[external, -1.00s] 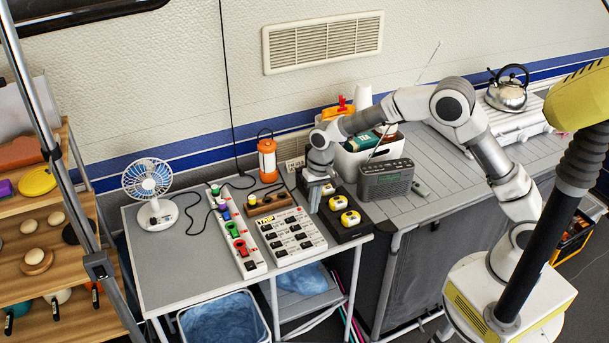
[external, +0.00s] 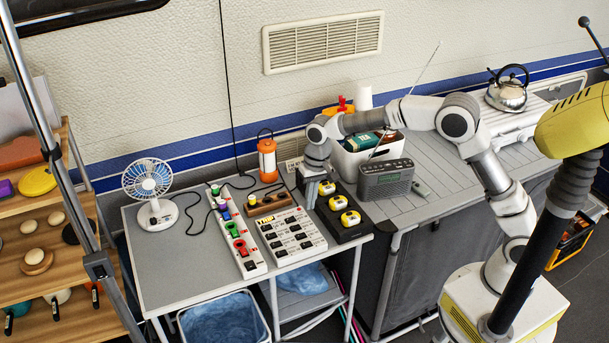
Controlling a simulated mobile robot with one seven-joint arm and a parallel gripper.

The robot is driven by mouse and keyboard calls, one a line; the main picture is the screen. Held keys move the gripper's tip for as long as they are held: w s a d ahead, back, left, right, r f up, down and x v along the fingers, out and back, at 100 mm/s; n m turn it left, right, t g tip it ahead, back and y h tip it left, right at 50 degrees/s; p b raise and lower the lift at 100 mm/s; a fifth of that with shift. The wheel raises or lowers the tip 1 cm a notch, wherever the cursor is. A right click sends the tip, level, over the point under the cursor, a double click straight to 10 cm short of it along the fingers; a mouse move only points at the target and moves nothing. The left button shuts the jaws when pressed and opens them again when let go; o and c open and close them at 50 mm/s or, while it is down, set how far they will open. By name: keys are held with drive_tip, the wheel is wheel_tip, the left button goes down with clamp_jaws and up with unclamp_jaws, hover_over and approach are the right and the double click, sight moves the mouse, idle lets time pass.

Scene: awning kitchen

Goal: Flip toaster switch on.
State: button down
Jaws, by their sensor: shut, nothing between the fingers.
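My gripper (external: 311,203) points down at the right part of the grey table, shut and empty. Its tips are beside the left edge of a black unit (external: 352,237) with yellow-topped parts and near the top right of a white switch panel (external: 291,235) with several dark switches. Whether the fingertips touch anything cannot be told. A white power strip (external: 238,235) with coloured switches lies to the left of the panel. The labels are too small to read, so I cannot tell which switch is the toaster's. No toaster is recognisable.
A wooden strip with knobs (external: 267,204) and an orange lantern (external: 267,160) stand behind the panel. A white fan (external: 152,188) stands at left, with bare tabletop (external: 165,262) in front. A grey radio (external: 386,180) and white bin (external: 352,162) stand to the right.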

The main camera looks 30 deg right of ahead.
sight(304, 244)
drive_tip(key=shift+a+r, duration=0.1)
idle(0.4)
drive_tip(key=f, duration=0.4)
drive_tip(key=a+f+b, duration=0.1)
drive_tip(key=f, duration=0.9)
drive_tip(key=shift+a+b, duration=0.3)
drive_tip(key=shift+a, duration=0.05)
drive_tip(key=shift+a+f, duration=0.15)
drive_tip(key=shift+f, duration=0.2)
drive_tip(key=shift+r, duration=0.1)
drive_tip(key=shift+s, duration=0.1)
